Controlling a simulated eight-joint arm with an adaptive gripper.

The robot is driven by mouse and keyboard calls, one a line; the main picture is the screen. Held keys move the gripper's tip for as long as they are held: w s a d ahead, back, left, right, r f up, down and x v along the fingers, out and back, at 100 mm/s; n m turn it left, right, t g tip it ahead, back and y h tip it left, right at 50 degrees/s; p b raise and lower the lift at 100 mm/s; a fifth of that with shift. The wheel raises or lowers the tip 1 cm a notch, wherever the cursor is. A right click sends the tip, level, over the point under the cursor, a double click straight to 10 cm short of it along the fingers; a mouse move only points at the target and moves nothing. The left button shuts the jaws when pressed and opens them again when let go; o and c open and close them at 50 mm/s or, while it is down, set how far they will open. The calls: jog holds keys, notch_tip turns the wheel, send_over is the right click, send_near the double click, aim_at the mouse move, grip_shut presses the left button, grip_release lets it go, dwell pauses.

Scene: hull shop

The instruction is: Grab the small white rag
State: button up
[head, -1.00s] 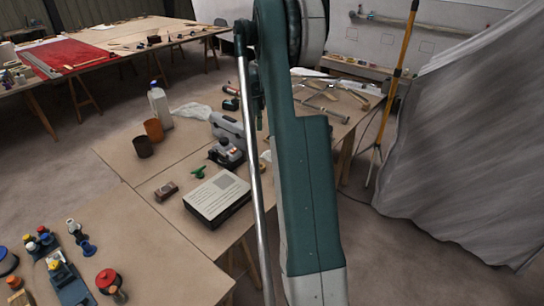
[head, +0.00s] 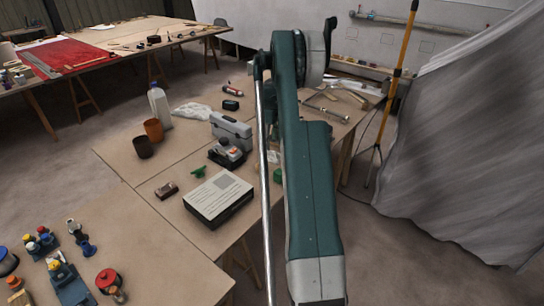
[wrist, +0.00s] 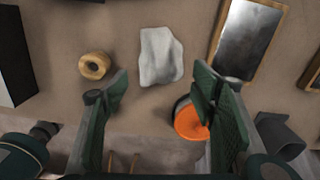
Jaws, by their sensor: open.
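The small white rag (wrist: 160,55) lies crumpled on the brown tabletop in the upper middle of the wrist view. My gripper (wrist: 158,92) is open, and its two dark green fingers stand apart at left and right, below the rag in the picture. Nothing is between the fingertips, and neither finger appears to touch the rag. In the head view my gripper is hidden behind my arm. A small white patch (head: 273,156) shows beside my arm there; I cannot tell whether it is this rag.
In the wrist view a tan ring (wrist: 94,65) lies left of the rag. A wood-framed metal plate (wrist: 246,38) lies right. An orange-topped round object (wrist: 190,122) is near the right finger. In the head view a larger white cloth (head: 192,112) lies by a bottle (head: 159,105).

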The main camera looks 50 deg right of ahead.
aim_at(273, 151)
jog(key=shift+f, duration=0.1)
jog(key=shift+f, duration=1.2)
jog(key=shift+f, duration=0.1)
jog(key=shift+s+f+b, duration=0.1)
jog(key=shift+f+b, duration=0.5)
jog(key=shift+f, duration=1.9)
jog(key=c, duration=1)
